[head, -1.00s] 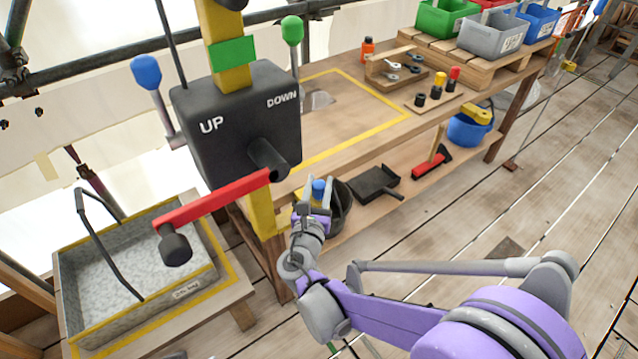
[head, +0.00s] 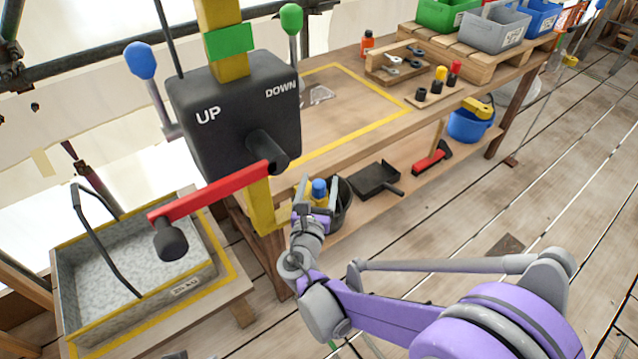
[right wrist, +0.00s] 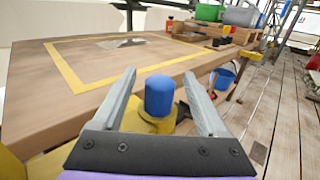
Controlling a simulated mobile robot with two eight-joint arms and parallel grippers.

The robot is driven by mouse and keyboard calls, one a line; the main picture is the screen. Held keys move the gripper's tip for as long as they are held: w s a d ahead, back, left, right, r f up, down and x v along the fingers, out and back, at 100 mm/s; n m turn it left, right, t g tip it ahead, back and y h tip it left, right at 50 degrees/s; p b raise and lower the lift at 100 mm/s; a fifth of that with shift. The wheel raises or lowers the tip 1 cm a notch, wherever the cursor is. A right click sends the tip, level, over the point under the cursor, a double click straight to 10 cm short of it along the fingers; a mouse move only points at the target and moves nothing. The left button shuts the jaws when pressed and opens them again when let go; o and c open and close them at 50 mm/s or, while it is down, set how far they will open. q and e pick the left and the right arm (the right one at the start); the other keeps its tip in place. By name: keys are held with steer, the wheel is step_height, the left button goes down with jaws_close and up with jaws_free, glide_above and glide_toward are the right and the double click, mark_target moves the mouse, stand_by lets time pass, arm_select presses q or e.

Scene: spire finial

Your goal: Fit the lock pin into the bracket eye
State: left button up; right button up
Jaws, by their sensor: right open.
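A blue-topped cylinder (right wrist: 159,95), which looks like the lock pin's head, stands upright by a yellow part (right wrist: 150,122). It also shows in the head view (head: 319,187), beside the yellow post (head: 261,205) under the crank box. My right gripper (right wrist: 160,76) is open, with one finger on each side of the blue top and visible gaps between. In the head view the right gripper (head: 318,193) is low in front of the bench. The bracket eye and the cylinder's lower end are hidden, so I cannot tell if it is seated. My left gripper is not in view.
A black crank box (head: 235,118) with a red crank arm (head: 210,193) stands left of the gripper. The bench (head: 350,140) carries a peg board (head: 436,95) and a rack of metal pieces (head: 395,68). A dark bucket (head: 342,212) and dustpan (head: 375,180) sit below.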

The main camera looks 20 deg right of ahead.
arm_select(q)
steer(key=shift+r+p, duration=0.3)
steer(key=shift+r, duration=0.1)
arm_select(e)
steer(key=v, duration=1)
steer(key=shift+s+a, duration=0.2)
steer(key=shift+s, duration=0.15)
steer(key=s+d+f+m+g, duration=0.75)
steer(key=d+m, duration=0.35)
steer(key=m, duration=0.3)
steer(key=s+a+f+m+g+y, duration=0.1)
steer(key=s+a+m+g+y, duration=0.1)
steer(key=s+m+y, duration=0.35)
steer(key=s+a+f+m+g+y, duration=0.1)
steer(key=s+m+g+y, duration=0.1)
steer(key=s+m, duration=0.65)
arm_select(q)
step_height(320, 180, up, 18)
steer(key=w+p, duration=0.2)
steer(key=p, duration=1.4)
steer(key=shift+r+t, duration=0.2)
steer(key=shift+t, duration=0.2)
arm_select(e)
steer(key=w+r+m, duration=0.1)
steer(key=w+r, duration=0.1)
steer(key=r, duration=0.7)
steer(key=w+r+m, duration=0.2)
steer(key=r, duration=0.7)
steer(key=shift+a, duration=0.3)
